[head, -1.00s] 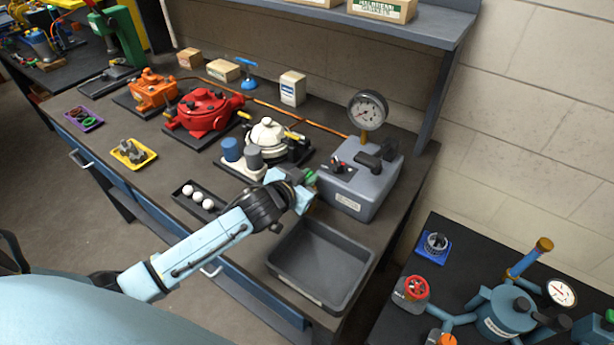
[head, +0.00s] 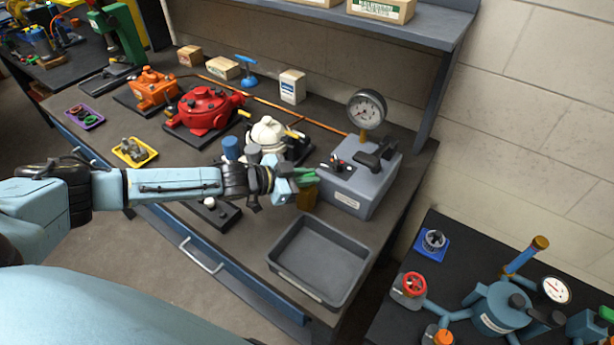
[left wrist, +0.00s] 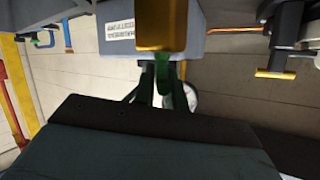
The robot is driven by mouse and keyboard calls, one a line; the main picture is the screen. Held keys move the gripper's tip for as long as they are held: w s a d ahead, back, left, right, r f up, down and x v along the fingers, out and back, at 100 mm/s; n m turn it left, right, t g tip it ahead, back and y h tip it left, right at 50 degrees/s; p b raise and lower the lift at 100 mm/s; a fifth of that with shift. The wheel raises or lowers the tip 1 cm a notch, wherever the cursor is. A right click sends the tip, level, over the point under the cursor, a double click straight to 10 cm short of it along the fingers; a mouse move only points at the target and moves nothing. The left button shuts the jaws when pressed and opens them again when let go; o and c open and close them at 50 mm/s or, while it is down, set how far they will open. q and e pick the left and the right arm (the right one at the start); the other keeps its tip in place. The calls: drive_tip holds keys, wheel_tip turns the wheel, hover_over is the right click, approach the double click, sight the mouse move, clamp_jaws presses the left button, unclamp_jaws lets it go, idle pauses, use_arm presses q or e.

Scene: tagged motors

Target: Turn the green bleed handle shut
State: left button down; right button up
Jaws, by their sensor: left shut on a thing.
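The green bleed handle (head: 304,176) is at the front left of the grey gauge box (head: 359,186), next to a brass-coloured block (head: 307,199). My left gripper (head: 294,184) reaches it from the left and is shut on the handle; its fingers hide part of it. In the left wrist view the green handle (left wrist: 163,76) shows between the dark fingers, below the brass block (left wrist: 161,24). The box's labelled face (left wrist: 120,30) is behind. My right gripper is not in view.
An empty grey tray (head: 320,291) lies just in front of the gripper. The white pump (head: 268,134) and grey-blue cylinders (head: 231,148) stand close behind my wrist. A black holder with a white ball (head: 209,201) is under my forearm. A gauge (head: 366,110) rises above the box.

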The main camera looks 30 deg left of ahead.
use_arm(q)
drive_tip(key=shift+w+a+r+m+g+h, duration=0.1)
drive_tip(key=shift+m+g+h, duration=0.6)
drive_tip(key=shift+m, duration=0.15)
drive_tip(key=shift+w+a+r+m+g+h, duration=0.1)
drive_tip(key=shift+m+g+h, duration=0.55)
drive_tip(key=shift+m, duration=0.2)
drive_tip(key=shift+f+m+g+h+b, duration=0.15)
drive_tip(key=shift+m+g+h+b, duration=0.45)
drive_tip(key=shift+m+g, duration=0.2)
drive_tip(key=m+g+h+b, duration=0.1)
drive_tip(key=m+g+b, duration=0.1)
drive_tip(key=g+b, duration=0.1)
drive_tip(key=m+g+b, duration=0.3)
drive_tip(key=b, duration=0.1)
drive_tip(key=shift+s+d+f+h, duration=0.15)
drive_tip(key=shift+h, duration=0.2)
drive_tip(key=shift+r+m+g+b, duration=0.25)
drive_tip(key=shift+m+g+b, duration=0.6)
drive_tip(key=shift+b, duration=0.15)
drive_tip(key=c, duration=1.5)
unclamp_jaws()
drive_tip(key=shift+s+d, duration=0.1)
